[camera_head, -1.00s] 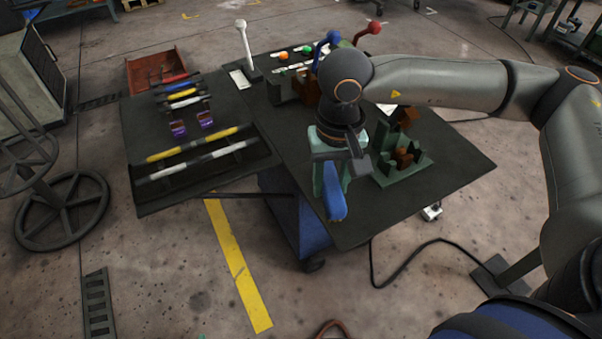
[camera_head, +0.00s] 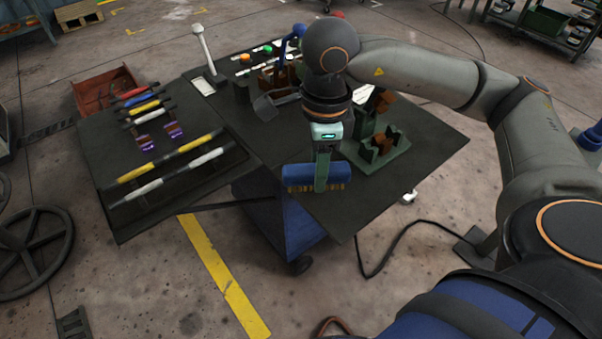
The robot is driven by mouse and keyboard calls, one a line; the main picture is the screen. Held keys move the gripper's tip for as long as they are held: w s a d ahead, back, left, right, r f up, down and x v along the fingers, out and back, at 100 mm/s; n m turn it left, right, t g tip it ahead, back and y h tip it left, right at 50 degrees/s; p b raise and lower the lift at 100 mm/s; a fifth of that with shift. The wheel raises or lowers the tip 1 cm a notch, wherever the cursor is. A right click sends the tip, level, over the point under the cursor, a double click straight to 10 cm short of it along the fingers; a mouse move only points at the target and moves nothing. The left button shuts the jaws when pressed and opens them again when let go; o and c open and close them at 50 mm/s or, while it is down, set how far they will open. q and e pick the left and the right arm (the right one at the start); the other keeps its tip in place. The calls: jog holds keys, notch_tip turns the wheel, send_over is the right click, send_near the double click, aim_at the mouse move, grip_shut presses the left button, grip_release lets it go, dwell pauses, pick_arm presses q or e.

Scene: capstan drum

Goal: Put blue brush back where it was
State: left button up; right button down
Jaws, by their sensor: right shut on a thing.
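The blue brush (camera_head: 298,176) is held in my right gripper (camera_head: 321,180). The gripper is shut on the middle of the brush, with one pale green finger showing across its front. The brush lies crosswise in the picture, with tan bristles along its lower edge. It appears above the near part of the dark table top (camera_head: 370,198); its exact height above the table is hard to tell. My left gripper is not in view.
A green fixture with brown blocks (camera_head: 378,148) stands just right of the gripper. At left, a dark panel (camera_head: 122,222) carries yellow and white bars and purple pieces. Levers stand at the back. A red bin (camera_head: 97,98) is on the floor. The near table corner looks clear.

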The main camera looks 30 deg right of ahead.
aim_at(340, 164)
jog(key=m, duration=0.2)
jog(key=d+m, duration=0.1)
jog(key=m, duration=0.1)
jog(key=d+m, duration=0.1)
jog(key=m, duration=0.1)
jog(key=shift+s+b, duration=0.35)
jog(key=m, duration=0.1)
jog(key=d+m, duration=0.1)
jog(key=m, duration=0.3)
jog(key=shift+s+d+r, duration=0.2)
jog(key=shift+s+r, duration=0.05)
jog(key=shift+s, duration=0.05)
jog(key=shift+m, duration=0.3)
jog(key=w+f, duration=0.3)
jog(key=w, duration=0.1)
jog(key=w+d+f, duration=0.1)
jog(key=w+f, duration=0.1)
jog(key=w, duration=0.2)
jog(key=w+f, duration=0.3)
jog(key=w, duration=0.1)
jog(key=shift+w+d+f, duration=0.3)
jog(key=shift+w+f, duration=0.05)
jog(key=shift+w, duration=0.05)
jog(key=shift+w+d+f, duration=0.1)
jog(key=shift+w+f, duration=0.4)
jog(key=shift+f, duration=0.15)
notch_tip(340, 164, down, 3)
jog(key=shift+p, duration=0.35)
